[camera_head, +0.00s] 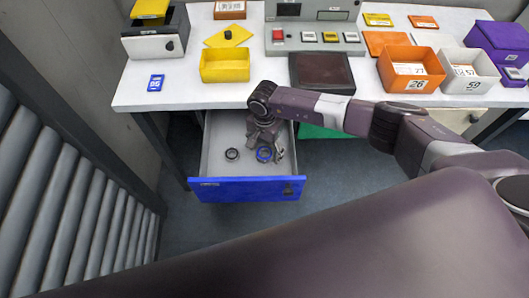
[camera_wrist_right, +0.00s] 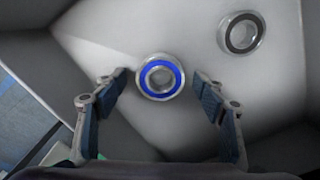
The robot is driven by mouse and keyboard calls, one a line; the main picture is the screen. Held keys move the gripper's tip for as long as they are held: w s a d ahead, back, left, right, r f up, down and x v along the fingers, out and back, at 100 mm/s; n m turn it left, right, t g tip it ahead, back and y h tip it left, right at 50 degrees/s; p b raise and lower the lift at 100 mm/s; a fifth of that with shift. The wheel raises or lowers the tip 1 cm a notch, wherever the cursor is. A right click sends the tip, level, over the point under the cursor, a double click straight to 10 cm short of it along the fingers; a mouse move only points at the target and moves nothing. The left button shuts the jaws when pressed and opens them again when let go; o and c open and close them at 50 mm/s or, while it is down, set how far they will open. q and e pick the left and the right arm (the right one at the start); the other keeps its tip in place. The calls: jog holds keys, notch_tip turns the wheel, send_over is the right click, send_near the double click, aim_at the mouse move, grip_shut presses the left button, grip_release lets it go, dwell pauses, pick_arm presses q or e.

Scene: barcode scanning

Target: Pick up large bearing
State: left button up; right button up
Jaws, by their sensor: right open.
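Two ring bearings lie apart on the floor of the open blue-fronted drawer (camera_head: 247,188). One has a blue ring (camera_head: 264,154), the other a black ring (camera_head: 232,154). My right gripper (camera_head: 268,147) reaches down into the drawer over the blue-ringed bearing. In the right wrist view its fingers are open, and the blue-ringed bearing (camera_wrist_right: 160,77) shows between their tips, not gripped. The black-ringed bearing (camera_wrist_right: 241,35) lies beyond, up and to the right. I cannot tell for sure which bearing is larger. My left gripper does not show.
The drawer hangs below a white table (camera_head: 185,90). On the table are a yellow bin (camera_head: 225,65), an orange bin (camera_head: 410,68), a white bin (camera_head: 468,70) and a grey control panel (camera_head: 313,38). A ribbed grey structure (camera_head: 70,190) stands at left.

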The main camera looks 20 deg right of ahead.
jog(key=shift+c, duration=0.5)
jog(key=c, duration=1.2)
jog(key=shift+c, duration=0.6)
jog(key=shift+r, duration=0.15)
